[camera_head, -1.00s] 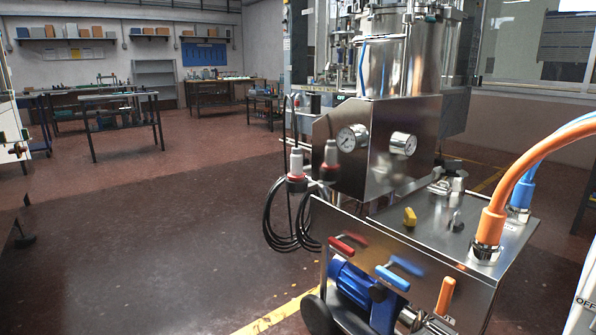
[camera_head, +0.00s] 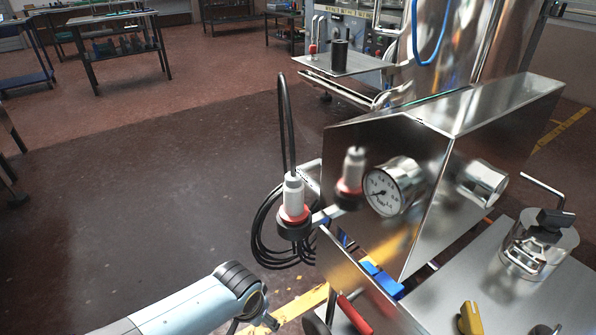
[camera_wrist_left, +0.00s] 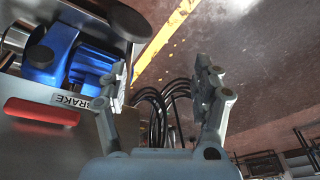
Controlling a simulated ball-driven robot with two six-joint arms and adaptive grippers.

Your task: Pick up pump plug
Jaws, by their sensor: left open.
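The pump plug (camera_head: 293,208), white and grey with a red ring and black base, stands upright at the side of the steel control box in the head view. A black cable rises from its top. Its reflection shows in the box's steel face. My left arm comes in at the bottom of the head view, below and left of the plug; its fingers are not clear there. In the left wrist view my left gripper (camera_wrist_left: 162,72) is open and empty. Looped black cable (camera_wrist_left: 155,108) shows beyond and between its fingers. The plug itself cannot be made out there.
The steel box (camera_head: 375,150) with a pressure gauge (camera_head: 394,187) stands right of the plug. The cart has red (camera_head: 354,315) and blue (camera_head: 382,279) handles and a yellow knob (camera_head: 470,318). A blue motor (camera_wrist_left: 65,55) shows in the wrist view. The floor left of the plug is free.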

